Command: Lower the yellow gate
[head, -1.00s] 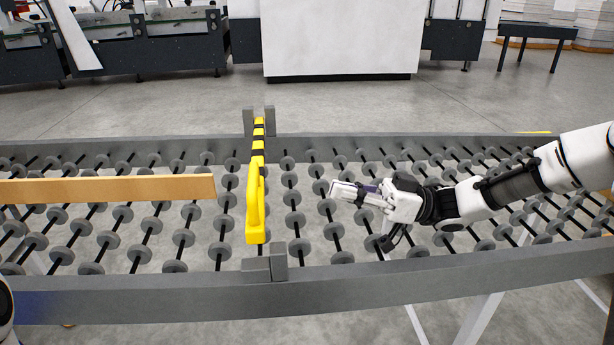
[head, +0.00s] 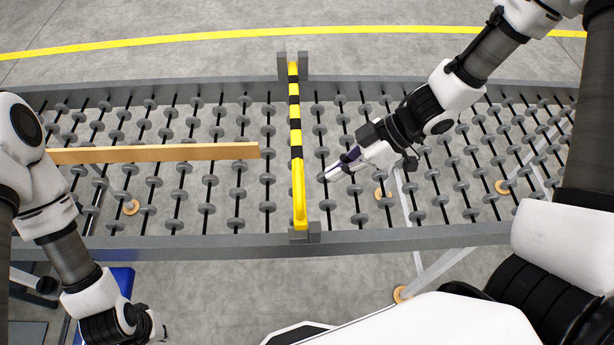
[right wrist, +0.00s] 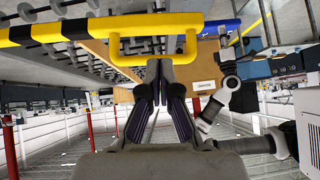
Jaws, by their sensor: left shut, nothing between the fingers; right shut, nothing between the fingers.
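The yellow gate (head: 296,145) is a black-striped bar across the roller conveyor, from grey posts at the far rail to a bracket at the near rail. I cannot tell what gap lies beneath it. Its yellow handle (head: 300,195) is at the near end. It also shows as a U-shaped handle in the right wrist view (right wrist: 150,62). My right gripper (head: 324,177) is shut and empty just right of the handle, pointing at it, apparently apart. My left gripper (head: 158,328) is shut at the bottom left, away from the gate.
The near rail (head: 400,238) runs along the front of the conveyor. The rollers right of the gate carry no carton.

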